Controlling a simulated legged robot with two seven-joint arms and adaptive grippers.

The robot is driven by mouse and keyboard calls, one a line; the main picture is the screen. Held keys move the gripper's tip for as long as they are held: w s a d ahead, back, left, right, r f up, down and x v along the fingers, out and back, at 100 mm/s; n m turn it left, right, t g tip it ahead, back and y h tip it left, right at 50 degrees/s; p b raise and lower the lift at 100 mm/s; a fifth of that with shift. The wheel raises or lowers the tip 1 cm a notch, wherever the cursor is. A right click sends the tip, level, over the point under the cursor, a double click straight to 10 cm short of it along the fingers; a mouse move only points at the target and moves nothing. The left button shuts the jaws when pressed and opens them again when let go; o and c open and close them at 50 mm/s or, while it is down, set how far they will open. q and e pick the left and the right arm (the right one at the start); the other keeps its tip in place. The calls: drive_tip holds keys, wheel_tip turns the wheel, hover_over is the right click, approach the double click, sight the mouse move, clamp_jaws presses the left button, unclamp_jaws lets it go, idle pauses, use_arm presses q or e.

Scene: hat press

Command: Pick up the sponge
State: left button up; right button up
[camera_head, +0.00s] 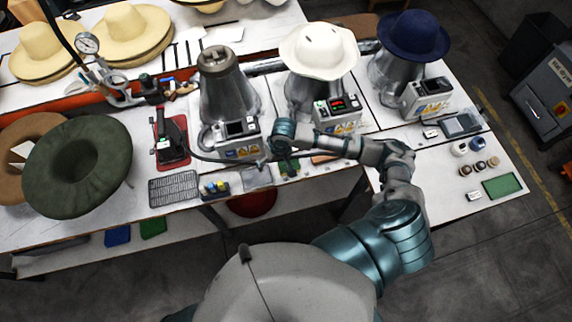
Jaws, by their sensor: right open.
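My right arm reaches across the front of the table and bends left at the elbow. My right gripper (284,154) points down near the table's front edge, just right of the left-hand press's control box. It is open. A small green block (290,168), which looks like the sponge, lies on the table just below the gripper. The gripper partly covers it, and I cannot tell whether they touch. My left gripper is not in view.
Three metal hat presses stand behind the arm; the middle one bears a white hat (318,50), the right one a navy hat (414,36). A dark green hat (78,168) lies at left. A green mat (502,186) and small jars (478,167) are at right.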

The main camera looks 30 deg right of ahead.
drive_tip(key=d+r+m+g+h, duration=0.1)
drive_tip(key=d+r+m+h, duration=0.15)
drive_tip(key=d+r, duration=0.35)
approach(290, 159)
drive_tip(key=shift+m+y, duration=0.25)
drive_tip(key=shift+y, duration=0.1)
drive_tip(key=f, duration=0.1)
drive_tip(key=s+f, duration=0.1)
drive_tip(key=f, duration=0.3)
drive_tip(key=shift+s+a+f+p, duration=0.2)
drive_tip(key=shift+s+f+p, duration=0.1)
drive_tip(key=shift+s, duration=0.1)
wheel_tip(290, 159, down, 5)
drive_tip(key=shift+w+a+r, duration=0.1)
drive_tip(key=shift+a+r, duration=0.05)
drive_tip(key=shift+a, duration=0.05)
drive_tip(key=c, duration=0.5)
